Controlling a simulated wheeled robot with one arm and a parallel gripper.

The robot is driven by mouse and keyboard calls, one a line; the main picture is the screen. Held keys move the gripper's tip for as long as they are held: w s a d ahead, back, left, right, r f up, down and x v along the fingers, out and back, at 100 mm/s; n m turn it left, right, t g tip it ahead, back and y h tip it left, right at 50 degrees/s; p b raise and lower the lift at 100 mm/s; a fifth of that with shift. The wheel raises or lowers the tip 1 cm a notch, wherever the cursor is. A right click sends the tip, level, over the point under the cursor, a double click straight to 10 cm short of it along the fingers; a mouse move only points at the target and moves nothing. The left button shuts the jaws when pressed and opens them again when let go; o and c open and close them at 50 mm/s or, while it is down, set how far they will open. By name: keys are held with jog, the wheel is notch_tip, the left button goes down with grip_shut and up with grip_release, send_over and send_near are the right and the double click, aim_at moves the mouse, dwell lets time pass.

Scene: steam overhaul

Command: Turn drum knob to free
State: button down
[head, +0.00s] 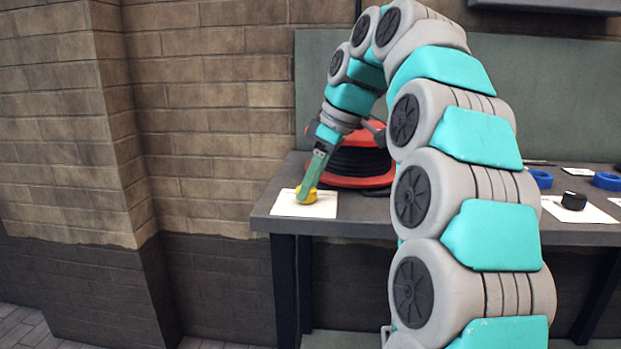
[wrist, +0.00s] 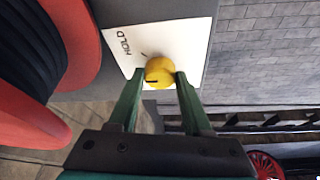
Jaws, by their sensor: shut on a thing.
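The drum knob is a small yellow round knob (head: 308,195) on a white card (head: 275,207) at the left end of the workbench. In the wrist view the yellow knob (wrist: 160,71) has a dark pointer line, and the white card (wrist: 190,45) reads "HOLD" with a short tick mark. My gripper (wrist: 158,76) has green fingers shut on the knob, one on each side. In the head view my gripper (head: 306,190) reaches down onto the knob from above. No "free" label is visible.
A red drum (head: 345,178) wound with black hose stands right beside the card and close to my gripper; it fills the left of the wrist view (wrist: 75,25). Blue rings (head: 606,181) and a black knob (head: 573,201) lie farther right on the bench (head: 370,229).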

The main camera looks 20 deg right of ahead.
dwell(0.3)
jog(key=shift+c, duration=1.7)
grip_release()
jog(key=shift+r, duration=0.1)
